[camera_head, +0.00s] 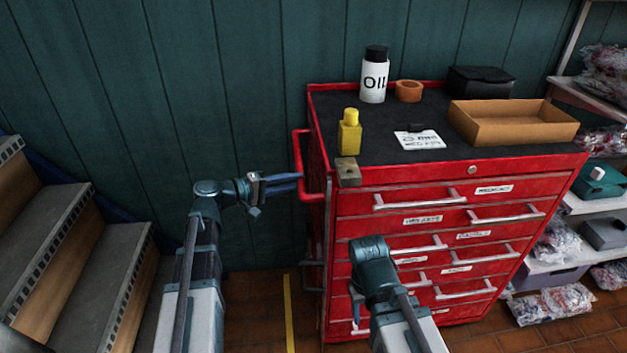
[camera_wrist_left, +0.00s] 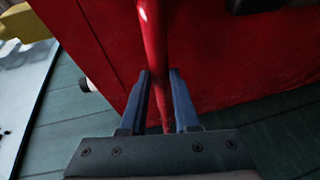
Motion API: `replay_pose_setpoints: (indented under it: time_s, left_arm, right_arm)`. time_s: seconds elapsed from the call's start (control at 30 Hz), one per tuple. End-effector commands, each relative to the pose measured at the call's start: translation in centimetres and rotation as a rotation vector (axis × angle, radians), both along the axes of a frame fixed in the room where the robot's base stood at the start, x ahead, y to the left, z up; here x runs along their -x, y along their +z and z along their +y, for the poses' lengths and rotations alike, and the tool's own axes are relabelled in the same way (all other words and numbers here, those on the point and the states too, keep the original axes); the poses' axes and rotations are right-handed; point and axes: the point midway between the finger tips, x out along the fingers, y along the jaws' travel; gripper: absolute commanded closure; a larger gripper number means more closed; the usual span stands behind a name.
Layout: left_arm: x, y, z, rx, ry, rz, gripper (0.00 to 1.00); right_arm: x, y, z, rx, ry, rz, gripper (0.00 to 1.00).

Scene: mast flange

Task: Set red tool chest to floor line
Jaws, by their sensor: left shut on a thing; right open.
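The red tool chest (camera_head: 455,180) stands upright on the brown floor against the green wall, its drawer front facing me and to the right. A red side handle (camera_head: 301,165) sticks out from its left side. My left gripper (camera_head: 284,183) is shut around this handle; the left wrist view shows both blue fingers (camera_wrist_left: 160,105) on either side of the red bar (camera_wrist_left: 154,45). A yellow floor line (camera_head: 289,315) runs along the floor just left of the chest. My right gripper (camera_head: 357,308) is open in front of the drawers, its fingers hard to make out.
On the chest top are an oil bottle (camera_head: 374,76), yellow bottle (camera_head: 349,134), orange tape roll (camera_head: 408,91), black box (camera_head: 480,82) and open cardboard tray (camera_head: 512,128). Stairs (camera_head: 70,260) stand at left; shelves with bagged goods (camera_head: 606,70) stand close at right.

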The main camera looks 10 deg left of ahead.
Motion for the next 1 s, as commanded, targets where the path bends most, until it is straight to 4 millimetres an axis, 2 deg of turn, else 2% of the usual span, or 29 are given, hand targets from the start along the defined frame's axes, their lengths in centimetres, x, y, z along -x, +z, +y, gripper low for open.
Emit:
replay_pose_setpoints:
  time_s: [0.03, 0.2, 0.5, 0.73, 1.0]
  left_arm:
    - [0.0, -0.5, 1.4, -0.019, 0.011, 0.006, 1.0]
    - [0.7, -0.5, 4.3, -0.018, 0.011, 0.005, 1.0]
    - [1.6, -0.5, 8.1, -0.018, 0.008, 0.005, 1.0]
    - [2.0, -0.5, 9.6, -0.018, 0.008, 0.006, 1.0]
    - [2.1, -0.5, 10.0, -0.018, 0.008, 0.005, 1.0]
  right_arm:
    - [0.0, -0.1, 0.0, 0.0, 0.0, 0.0, 0.5]
    - [0.0, -0.1, 0.0, 0.0, 0.0, 0.0, 0.5]
    - [0.0, -0.1, 0.0, 0.0, 0.0, 0.0, 0.5]
    - [0.0, -0.1, 0.0, 0.0, 0.0, 0.0, 0.5]
    - [0.0, -0.1, 0.0, 0.0, 0.0, 0.0, 0.5]
